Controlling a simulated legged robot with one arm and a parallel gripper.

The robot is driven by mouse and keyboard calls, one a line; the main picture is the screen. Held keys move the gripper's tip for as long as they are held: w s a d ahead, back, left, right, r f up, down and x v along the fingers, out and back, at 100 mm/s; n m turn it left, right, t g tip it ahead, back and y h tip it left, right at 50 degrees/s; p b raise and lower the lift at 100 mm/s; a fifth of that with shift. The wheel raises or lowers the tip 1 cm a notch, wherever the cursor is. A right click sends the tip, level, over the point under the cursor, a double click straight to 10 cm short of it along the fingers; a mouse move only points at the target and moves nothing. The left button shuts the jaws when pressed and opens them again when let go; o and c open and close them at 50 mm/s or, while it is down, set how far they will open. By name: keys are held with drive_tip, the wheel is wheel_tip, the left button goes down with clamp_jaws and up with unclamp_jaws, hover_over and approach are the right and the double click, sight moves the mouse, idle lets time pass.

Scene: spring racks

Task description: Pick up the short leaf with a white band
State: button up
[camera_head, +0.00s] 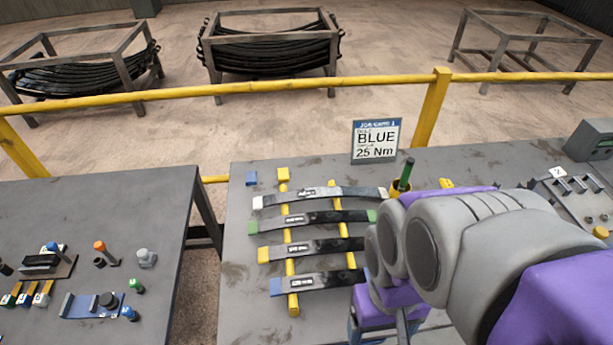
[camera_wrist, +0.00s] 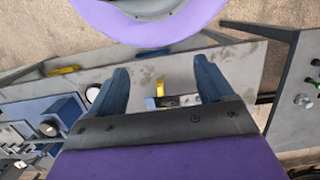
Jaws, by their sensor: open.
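The leaf with white ends (camera_head: 318,194) is a dark, gently curved bar with a label. It lies farthest back of several leaves across two yellow rails. Below it lie a green-ended leaf (camera_head: 312,220), a yellow-ended leaf (camera_head: 308,248) and a blue-ended leaf (camera_head: 312,282). My gripper (camera_wrist: 162,76) is open in the wrist view, its two blue fingers apart. A yellow rail end (camera_wrist: 161,87), a blue block (camera_wrist: 151,103) and a small part of a leaf show beyond the gap. I cannot tell which leaf. My arm hides the gripper's fingertips in the head view.
A job card (camera_head: 377,140) reading BLUE, 25 Nm stands at the table's back. A second table (camera_head: 95,225) with small parts stands left. A yellow railing (camera_head: 220,91) runs behind.

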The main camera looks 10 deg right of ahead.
drive_tip(key=w+d+r+n+h+p, duration=0.2)
drive_tip(key=w+n, duration=0.7)
drive_tip(key=w, duration=2.1)
drive_tip(key=w+a+f+n+t+h, duration=0.1)
drive_tip(key=w+a+f+n, duration=0.45)
drive_tip(key=w, duration=0.45)
drive_tip(key=w+a+f+n+t+h, duration=0.15)
drive_tip(key=w+a+f+n, duration=0.35)
drive_tip(key=w, duration=0.5)
drive_tip(key=m+b, duration=0.1)
drive_tip(key=b, duration=0.1)
approach(321, 191)
drive_tip(key=shift+g, duration=0.25)
drive_tip(key=x, duration=0.5)
drive_tip(key=shift+w+d+f, duration=0.1)
drive_tip(key=shift+w+f, duration=0.05)
drive_tip(key=b+x, duration=0.2)
drive_tip(key=x, duration=0.3)
drive_tip(key=shift+d+f, duration=0.25)
drive_tip(key=shift+c, duration=0.5)
